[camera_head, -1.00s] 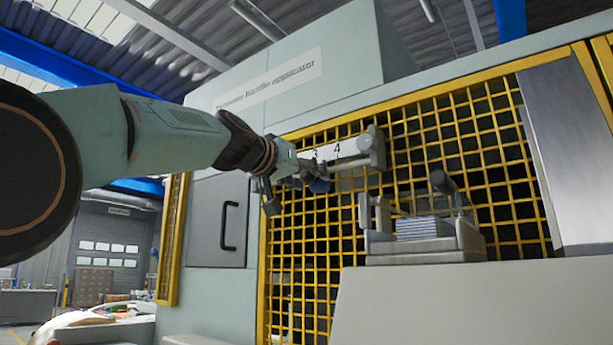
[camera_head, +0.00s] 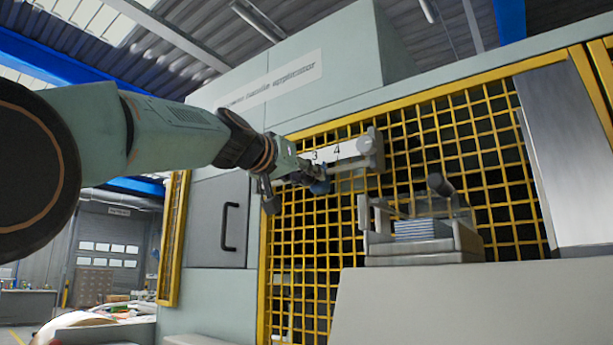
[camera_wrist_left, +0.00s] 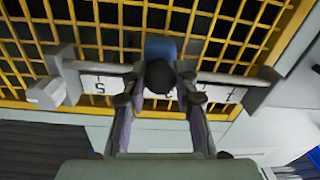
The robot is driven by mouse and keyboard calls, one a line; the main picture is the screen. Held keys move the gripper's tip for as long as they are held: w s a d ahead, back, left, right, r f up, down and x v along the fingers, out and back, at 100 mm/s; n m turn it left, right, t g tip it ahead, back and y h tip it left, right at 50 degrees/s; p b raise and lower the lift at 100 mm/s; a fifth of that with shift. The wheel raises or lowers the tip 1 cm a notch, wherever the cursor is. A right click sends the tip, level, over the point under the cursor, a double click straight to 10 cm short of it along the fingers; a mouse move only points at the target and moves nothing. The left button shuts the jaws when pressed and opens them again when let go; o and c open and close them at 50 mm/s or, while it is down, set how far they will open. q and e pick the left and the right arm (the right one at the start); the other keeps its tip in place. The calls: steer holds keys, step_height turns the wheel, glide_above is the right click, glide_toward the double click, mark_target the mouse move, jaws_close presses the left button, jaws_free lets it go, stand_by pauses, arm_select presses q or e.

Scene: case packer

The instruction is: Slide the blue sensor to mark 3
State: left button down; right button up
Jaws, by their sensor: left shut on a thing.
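The blue sensor (camera_head: 320,186) sits on the rail under the white number scale (camera_head: 327,155), near the mark 3 in the head view. My left gripper (camera_head: 306,177) is at it, coming in from the left. In the left wrist view the blue sensor (camera_wrist_left: 160,47) has a dark round knob (camera_wrist_left: 160,76) in front. The fingers of my left gripper (camera_wrist_left: 160,88) stand on both sides of this knob, shut on it. The scale appears upside down there, with 5 at left and 1 at right. The digit behind the gripper is mostly hidden. My right gripper is not in view.
Yellow mesh guarding (camera_head: 500,190) stands right behind the rail. A grey fixture (camera_head: 425,240) with a stack of blue-white sheets is at lower right. A grey door with a black handle (camera_head: 229,226) is left of the mesh.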

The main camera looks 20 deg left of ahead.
arm_select(q)
steer(key=a, duration=0.1)
steer(key=w+a, duration=0.1)
steer(key=a, duration=0.1)
steer(key=shift+w+f, duration=0.2)
steer(key=shift+f, duration=0.05)
steer(key=c, duration=1.4)
jaws_free()
steer(key=o, duration=0.3)
steer(key=shift+d, duration=0.25)
steer(key=shift+o, duration=0.4)
steer(key=shift+w, duration=0.15)
steer(key=shift+a, duration=0.1)
